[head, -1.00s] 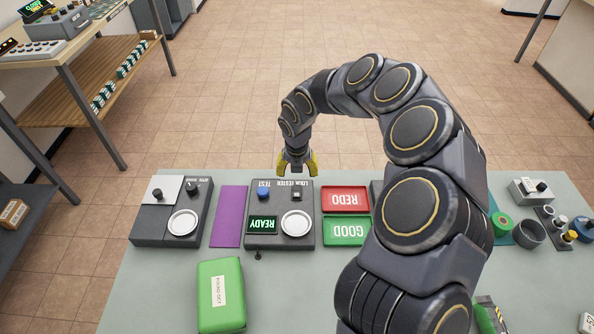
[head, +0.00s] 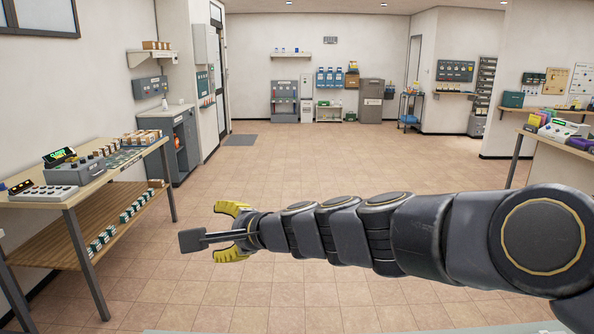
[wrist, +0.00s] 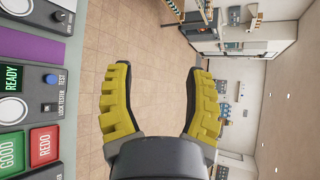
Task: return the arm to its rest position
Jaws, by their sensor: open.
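My gripper (head: 218,232) has yellow fingers spread apart with nothing between them. In the head view my arm stretches level from the right edge to the left, and the gripper hangs over open floor. In the wrist view my gripper (wrist: 160,90) is also open and empty. The lock tester (wrist: 30,92) shows at the left of the wrist view, turned sideways, with a lit READY display and a blue TEST button. It lies apart from the fingers.
A table with a lower shelf (head: 95,230) stands at the left, holding boxes and control panels. The worktable's edge (head: 300,331) barely shows at the bottom of the head view. Beside the tester are red REDO (wrist: 43,145) and green GOOD (wrist: 10,153) pads. The middle floor is clear.

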